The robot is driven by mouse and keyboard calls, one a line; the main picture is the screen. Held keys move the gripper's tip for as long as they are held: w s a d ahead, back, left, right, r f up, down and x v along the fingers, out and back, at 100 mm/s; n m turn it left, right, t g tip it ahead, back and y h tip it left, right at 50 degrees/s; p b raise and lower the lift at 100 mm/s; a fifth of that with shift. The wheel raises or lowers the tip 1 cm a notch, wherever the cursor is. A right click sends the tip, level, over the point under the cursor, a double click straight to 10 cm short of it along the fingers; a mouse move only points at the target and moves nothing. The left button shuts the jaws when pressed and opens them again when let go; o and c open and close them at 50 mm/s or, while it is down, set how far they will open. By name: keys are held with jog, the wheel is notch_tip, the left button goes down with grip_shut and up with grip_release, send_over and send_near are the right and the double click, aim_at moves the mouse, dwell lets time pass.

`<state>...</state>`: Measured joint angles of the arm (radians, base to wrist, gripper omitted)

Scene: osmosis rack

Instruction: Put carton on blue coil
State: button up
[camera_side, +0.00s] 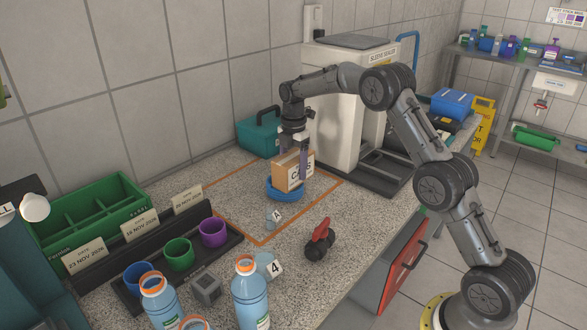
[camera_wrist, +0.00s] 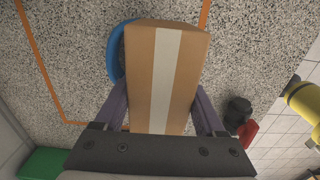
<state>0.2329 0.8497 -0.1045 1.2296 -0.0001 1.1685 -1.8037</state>
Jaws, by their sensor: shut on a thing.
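The carton (camera_side: 287,170) is a brown box with dark lettering on its white-labelled face. My gripper (camera_side: 300,158) is shut on it from above, one finger on each side. In the wrist view the carton (camera_wrist: 165,80) fills the middle, a pale tape strip along its top, between the two purple-grey fingers. The blue coil (camera_side: 286,190) lies on the speckled bench directly below the carton in the side view. In the wrist view only the coil's left arc (camera_wrist: 116,52) shows; the carton hides the rest. I cannot tell whether the carton touches the coil.
An orange line (camera_side: 232,224) frames the bench area around the coil. A black valve with a red handle (camera_side: 320,236) stands in front. A rack of coloured cups (camera_side: 212,232) and blue bottles (camera_side: 250,296) are at left and front. A teal case (camera_side: 258,134) stands behind.

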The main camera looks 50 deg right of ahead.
jog(key=shift+f, duration=0.25)
jog(key=shift+f, duration=0.15)
jog(key=o, duration=1.5)
jog(key=shift+o, duration=0.2)
notch_tip(320, 180, up, 12)
jog(key=shift+r, duration=0.25)
